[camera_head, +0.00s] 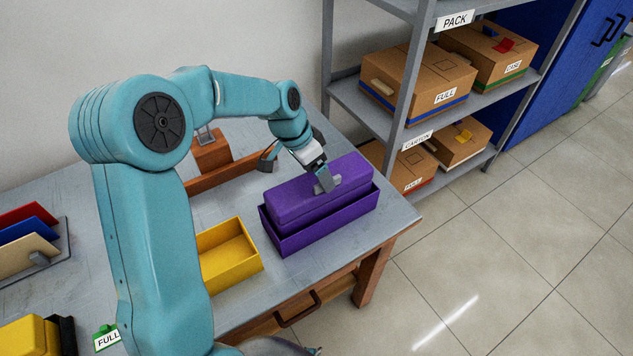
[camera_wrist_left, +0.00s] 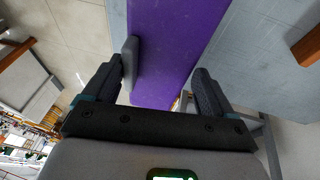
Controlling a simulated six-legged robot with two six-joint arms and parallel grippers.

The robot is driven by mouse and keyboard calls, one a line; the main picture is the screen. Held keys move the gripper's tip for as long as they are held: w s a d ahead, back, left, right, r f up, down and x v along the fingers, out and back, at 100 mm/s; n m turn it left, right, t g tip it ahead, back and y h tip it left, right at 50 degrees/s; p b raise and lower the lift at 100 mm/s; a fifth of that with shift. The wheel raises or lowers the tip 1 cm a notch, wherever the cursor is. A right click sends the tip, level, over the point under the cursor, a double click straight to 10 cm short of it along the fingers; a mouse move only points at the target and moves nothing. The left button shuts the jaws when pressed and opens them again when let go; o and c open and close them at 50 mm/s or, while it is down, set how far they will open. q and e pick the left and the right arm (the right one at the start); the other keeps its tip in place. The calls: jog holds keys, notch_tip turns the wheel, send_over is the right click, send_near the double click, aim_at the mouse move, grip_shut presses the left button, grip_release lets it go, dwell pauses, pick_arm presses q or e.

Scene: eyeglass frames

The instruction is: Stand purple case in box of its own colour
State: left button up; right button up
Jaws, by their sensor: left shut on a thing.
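The purple case (camera_head: 300,200) is long and rounded. In the head view it sits in or just over the open purple box (camera_head: 325,228), lengthwise with it, its upper part above the rim. I cannot tell whether it touches the box floor. My left gripper (camera_head: 325,180) comes from above and is shut on the case near its right half. In the left wrist view the case (camera_wrist_left: 175,60) fills the space between the two fingers, and the box is not clearly seen.
An open yellow box (camera_head: 230,255) stands left of the purple box. A wooden piece (camera_head: 210,155) is behind. Coloured panels (camera_head: 28,235) and a yellow case (camera_head: 28,335) are at far left. A shelf (camera_head: 375,105) with cartons stands behind right. The table's right edge is close.

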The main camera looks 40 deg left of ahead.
aim_at(314, 179)
pick_arm(q)
notch_tip(314, 179, down, 5)
jog(key=shift+w+r, duration=0.1)
jog(key=shift+r, duration=0.1)
jog(key=o, duration=1.8)
jog(key=shift+o, duration=0.2)
jog(key=v, duration=1.2)
jog(key=shift+d+r, duration=0.1)
jog(key=shift+d, duration=0.1)
